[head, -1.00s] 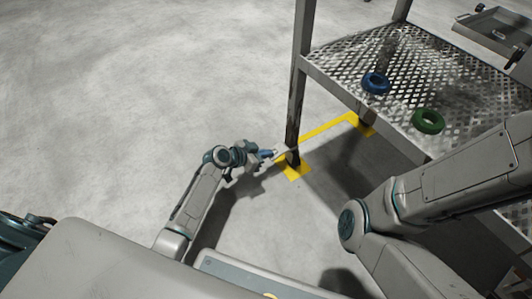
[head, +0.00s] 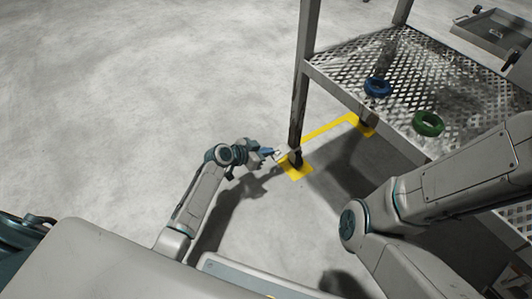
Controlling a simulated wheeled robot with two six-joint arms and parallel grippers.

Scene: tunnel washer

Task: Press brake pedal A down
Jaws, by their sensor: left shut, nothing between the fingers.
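A small pale plate with a dark mark (head: 281,153) sticks out beside the foot of the near leg of a metal rack. It is where brake pedal A could be, but it is too small to read the mark or tell its tilt. My left gripper (head: 267,153) is shut, its blue fingertips just left of the plate, low near the floor. I cannot tell whether they touch it. My right arm crosses the right side of the view; its gripper is out of frame.
The rack's perforated shelf (head: 345,70) carries a blue ring (head: 378,87) and a green ring (head: 428,124). Yellow floor marking (head: 328,130) runs around the rack's feet. A grey tray (head: 490,35) is at the top right. The floor to the left is clear.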

